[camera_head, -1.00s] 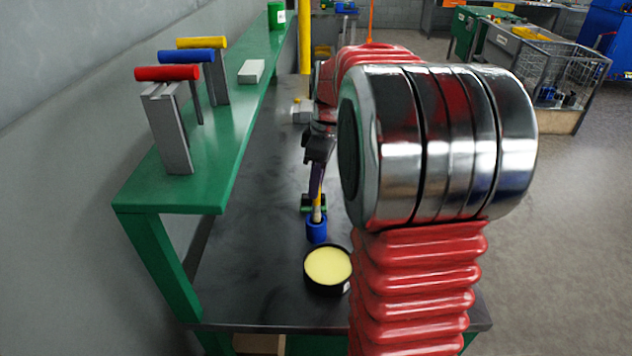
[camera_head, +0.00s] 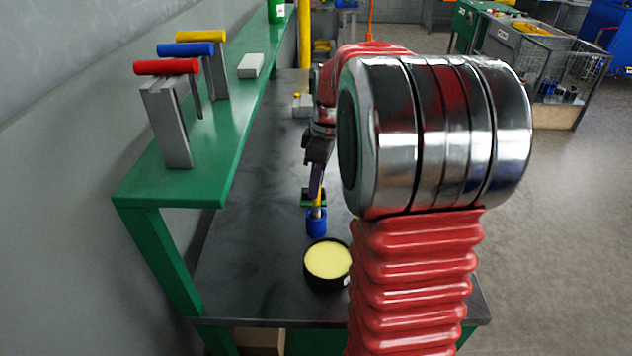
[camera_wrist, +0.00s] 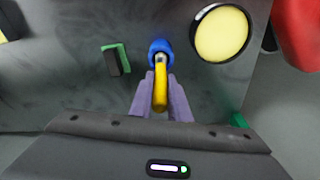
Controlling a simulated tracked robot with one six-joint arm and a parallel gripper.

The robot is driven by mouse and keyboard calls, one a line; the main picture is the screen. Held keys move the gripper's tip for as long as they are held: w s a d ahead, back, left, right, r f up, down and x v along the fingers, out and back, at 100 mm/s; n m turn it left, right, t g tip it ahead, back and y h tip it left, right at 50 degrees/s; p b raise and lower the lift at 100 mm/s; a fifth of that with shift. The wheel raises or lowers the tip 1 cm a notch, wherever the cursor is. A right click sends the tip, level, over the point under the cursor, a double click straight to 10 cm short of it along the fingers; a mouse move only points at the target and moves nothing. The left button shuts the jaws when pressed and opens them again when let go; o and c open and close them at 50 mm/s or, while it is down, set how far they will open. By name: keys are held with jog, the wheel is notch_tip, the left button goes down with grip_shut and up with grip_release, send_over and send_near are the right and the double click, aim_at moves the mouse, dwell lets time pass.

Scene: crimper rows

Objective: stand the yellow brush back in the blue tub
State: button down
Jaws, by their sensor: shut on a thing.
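The yellow brush (camera_wrist: 160,92) is between the purple fingers of my gripper (camera_wrist: 160,94), which is shut on its handle. The brush's lower end meets the blue tub (camera_wrist: 159,46) in the wrist view, and it looks to be in the tub's mouth. In the head view the blue tub (camera_head: 316,222) stands on the dark bench, with the brush (camera_head: 318,204) upright above it and its metal collar at the rim. My gripper (camera_head: 316,182) is above the tub. The bristles are hidden, and how deep they sit cannot be told.
A round black tin (camera_head: 328,264) with pale yellow contents stands close in front of the tub. A green shelf (camera_head: 215,175) with red, blue and yellow-handled tools runs along the left.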

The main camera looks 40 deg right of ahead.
aim_at(314, 209)
jog(key=shift+f, duration=2)
jog(key=c, duration=1.6)
grip_release()
jog(key=shift+r, duration=0.2)
jog(key=r, duration=0.4)
jog(key=s+r, duration=0.1)
jog(key=r, duration=0.4)
jog(key=d+r, duration=0.1)
jog(key=r, duration=0.3)
jog(key=shift+s+d+r, duration=0.1)
jog(key=shift+s+r, duration=0.05)
jog(key=shift+s, duration=0.1)
